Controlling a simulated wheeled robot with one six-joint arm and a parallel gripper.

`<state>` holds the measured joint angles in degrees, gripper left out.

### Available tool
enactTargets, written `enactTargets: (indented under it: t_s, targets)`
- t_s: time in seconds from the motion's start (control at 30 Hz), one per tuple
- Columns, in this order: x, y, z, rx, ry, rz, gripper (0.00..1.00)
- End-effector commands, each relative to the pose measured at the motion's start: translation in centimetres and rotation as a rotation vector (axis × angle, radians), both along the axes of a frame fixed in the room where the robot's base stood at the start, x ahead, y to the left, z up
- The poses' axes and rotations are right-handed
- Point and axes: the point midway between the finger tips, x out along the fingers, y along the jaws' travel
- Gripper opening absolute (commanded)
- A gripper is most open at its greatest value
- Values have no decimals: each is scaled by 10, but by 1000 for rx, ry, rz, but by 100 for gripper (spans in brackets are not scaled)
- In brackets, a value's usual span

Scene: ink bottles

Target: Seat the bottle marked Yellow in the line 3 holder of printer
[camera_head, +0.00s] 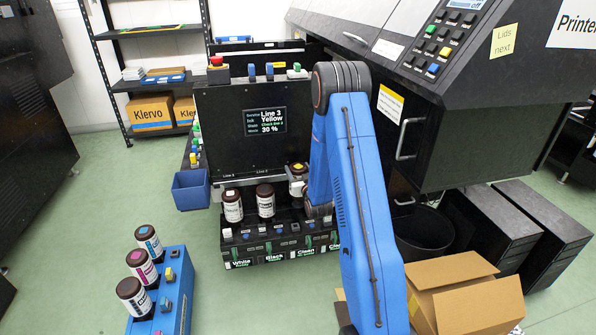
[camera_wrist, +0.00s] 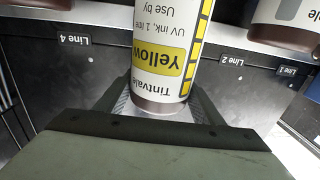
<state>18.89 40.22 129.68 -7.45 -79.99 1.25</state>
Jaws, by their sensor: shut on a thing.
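The Yellow bottle (camera_wrist: 165,50) has a white label with a yellow patch and a dark brown end. My gripper (camera_wrist: 160,106) is shut around it, one finger on each side, and the label reads upside down in the wrist view. In the head view the bottle (camera_head: 298,172) shows a yellow mark on its dark top, at the printer's ledge, partly behind my blue arm. The bottle is between the Line 4 label (camera_wrist: 75,41) and the Line 2 label (camera_wrist: 232,61). The line 3 holder itself is hidden, and I cannot tell whether the bottle rests in it.
Another bottle (camera_wrist: 284,18) is close by, at the upper right of the wrist view. Two bottles (camera_head: 232,206) (camera_head: 265,201) stand left of the Yellow one. A blue rack (camera_head: 174,300) with several bottles stands at lower left. An open carton (camera_head: 460,295) is right of my arm. The printer screen (camera_head: 266,121) reads Line 3 Yellow.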

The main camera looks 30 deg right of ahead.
Motion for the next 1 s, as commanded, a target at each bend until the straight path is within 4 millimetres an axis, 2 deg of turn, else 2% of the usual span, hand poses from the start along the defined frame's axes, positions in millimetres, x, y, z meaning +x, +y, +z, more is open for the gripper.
enactTargets:
  t_s: [0.27, 0.73, 1.0]
  targets:
    - [0, 0, -7, 0, 0, 0, 6]
    - [0, 0, -46, 0, 1, 0, 6]
    - [0, 0, -49, 0, -2, 0, 6]
